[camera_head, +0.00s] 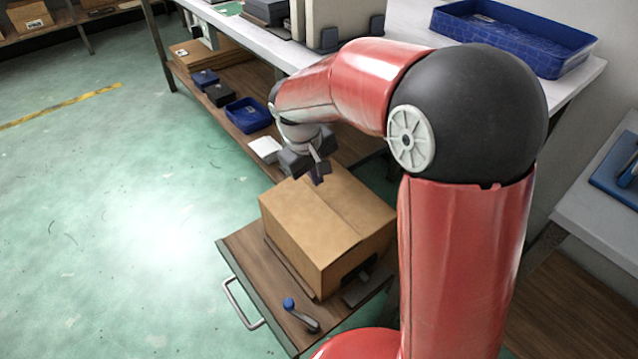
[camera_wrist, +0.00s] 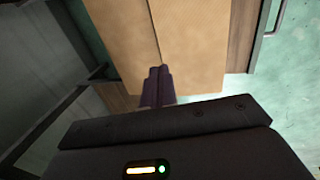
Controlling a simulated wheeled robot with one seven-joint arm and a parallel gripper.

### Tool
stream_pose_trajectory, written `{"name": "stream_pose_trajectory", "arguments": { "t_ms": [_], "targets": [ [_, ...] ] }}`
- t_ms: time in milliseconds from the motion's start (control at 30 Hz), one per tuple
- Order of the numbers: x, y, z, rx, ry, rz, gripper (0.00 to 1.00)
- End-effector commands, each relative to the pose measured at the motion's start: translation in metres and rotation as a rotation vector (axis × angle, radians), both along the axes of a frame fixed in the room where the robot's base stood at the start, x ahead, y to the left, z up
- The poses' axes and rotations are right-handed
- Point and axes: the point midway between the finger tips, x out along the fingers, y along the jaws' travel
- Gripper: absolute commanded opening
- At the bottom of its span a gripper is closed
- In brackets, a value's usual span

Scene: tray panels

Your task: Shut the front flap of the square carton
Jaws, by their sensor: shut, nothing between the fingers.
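The square carton (camera_head: 300,235) is brown cardboard and stands on a small wooden-topped cart. Its top looks covered by flat panels with a seam between them; the seam also shows on the carton in the wrist view (camera_wrist: 195,45). I cannot tell which panel is the front flap. My gripper (camera_head: 318,178) is at the carton's far top edge, pointing down. Its dark fingers (camera_wrist: 158,80) are shut together with nothing between them, by the end of the seam. Whether they touch the cardboard is unclear. My arm hides part of the carton's right side.
The cart top (camera_head: 245,243) has a metal handle (camera_head: 240,305) and a blue-knobbed lever (camera_head: 300,315) near the carton. Behind stands a bench with a lower shelf holding a blue bin (camera_head: 248,114). A blue tray (camera_head: 515,40) is on the bench. Floor at left is open.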

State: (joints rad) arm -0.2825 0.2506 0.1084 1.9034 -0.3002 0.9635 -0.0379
Motion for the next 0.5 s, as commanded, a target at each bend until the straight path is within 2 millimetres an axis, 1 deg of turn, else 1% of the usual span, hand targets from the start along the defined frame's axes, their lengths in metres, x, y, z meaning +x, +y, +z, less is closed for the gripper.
{"name": "stream_pose_trajectory", "arguments": {
  "t_ms": [67, 333, 433, 500],
  "targets": [
    [-0.001, 0.001, 0.007, 0.004, 0.000, -0.001, 0.00],
    [-0.009, -0.003, 0.016, 0.105, 0.071, 0.000, 0.00],
    [-0.009, -0.003, 0.009, 0.104, 0.074, 0.000, 0.00],
    [-0.009, -0.004, -0.001, 0.104, 0.075, 0.000, 0.00]
  ]
}}
